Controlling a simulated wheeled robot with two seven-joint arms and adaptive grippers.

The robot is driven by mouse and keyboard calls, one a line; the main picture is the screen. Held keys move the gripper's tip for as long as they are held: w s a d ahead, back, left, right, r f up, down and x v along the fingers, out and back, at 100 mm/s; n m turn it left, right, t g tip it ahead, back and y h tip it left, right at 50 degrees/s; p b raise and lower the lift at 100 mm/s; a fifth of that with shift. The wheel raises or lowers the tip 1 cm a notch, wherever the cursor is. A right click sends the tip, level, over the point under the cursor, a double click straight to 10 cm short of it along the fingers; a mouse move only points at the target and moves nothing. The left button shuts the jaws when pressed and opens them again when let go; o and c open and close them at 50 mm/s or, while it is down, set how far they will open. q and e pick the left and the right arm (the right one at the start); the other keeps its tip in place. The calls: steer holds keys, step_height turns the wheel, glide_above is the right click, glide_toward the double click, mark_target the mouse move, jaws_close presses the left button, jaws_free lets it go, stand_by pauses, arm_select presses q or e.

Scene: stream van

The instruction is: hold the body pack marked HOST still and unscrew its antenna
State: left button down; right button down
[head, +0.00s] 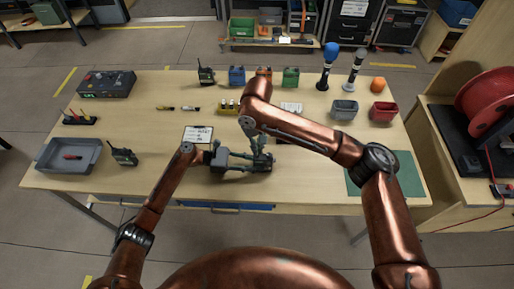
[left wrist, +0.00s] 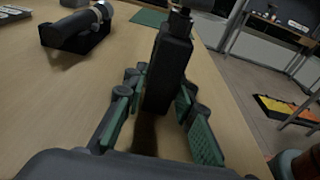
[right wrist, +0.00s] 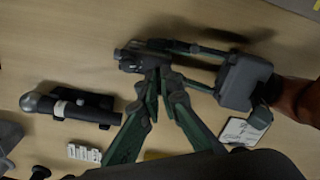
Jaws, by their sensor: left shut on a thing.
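A dark body pack (left wrist: 170,65) stands upright in the left wrist view between the green pads of my left gripper (left wrist: 160,95), which is shut on it. No HOST marking is readable. The base of its antenna (left wrist: 181,17) shows at the top; its upper part is cut off. In the head view my left gripper (head: 250,162) holds the pack near the table's front edge. My right gripper (right wrist: 157,76) comes from above, its fingertips close together at the top of the pack (right wrist: 130,57). Whether they grip the antenna cannot be seen.
Another dark pack with an antenna (head: 124,156) stands beside a grey tray (head: 50,155) at left; a third (head: 206,75) stands at the back. A microphone in a black holder (right wrist: 70,108) lies close by. A green mat (head: 405,178) is at right.

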steer(key=n, duration=0.3)
steer(key=shift+n, duration=0.5)
steer(key=n, duration=0.3)
steer(key=shift+n, duration=2)
steer(key=n, duration=0.4)
